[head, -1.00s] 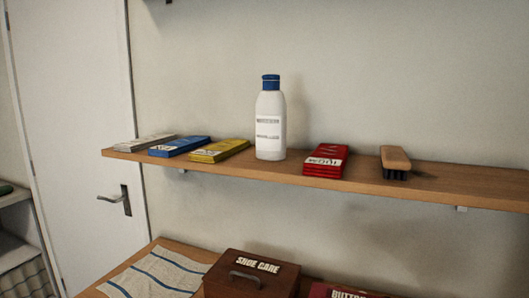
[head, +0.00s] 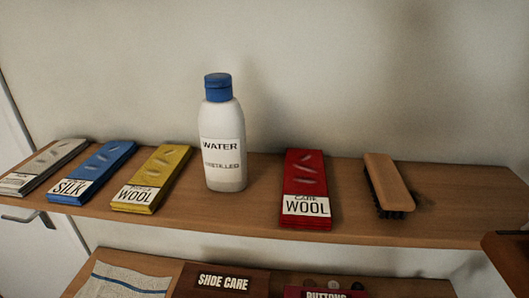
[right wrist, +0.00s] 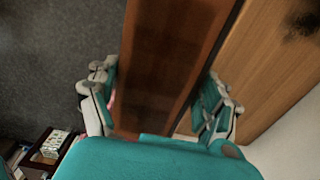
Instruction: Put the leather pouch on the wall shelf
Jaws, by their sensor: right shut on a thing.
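The wall shelf (head: 260,218) is a long wooden board that crosses the head view. My right gripper (right wrist: 155,95) has teal and grey fingers on both sides of a smooth reddish-brown thing, which looks like the leather pouch (right wrist: 180,30), and is shut on it. A brown piece, likely the same pouch (head: 507,252), enters the head view at the right edge, in front of the shelf's right end. Most of it is cut off there. In the right wrist view the shelf's board (right wrist: 268,75) lies right of the pouch. My left gripper is not in view.
Board right of the brush is bare. Below are a shoe care box (head: 225,283) and cloth (head: 125,285).

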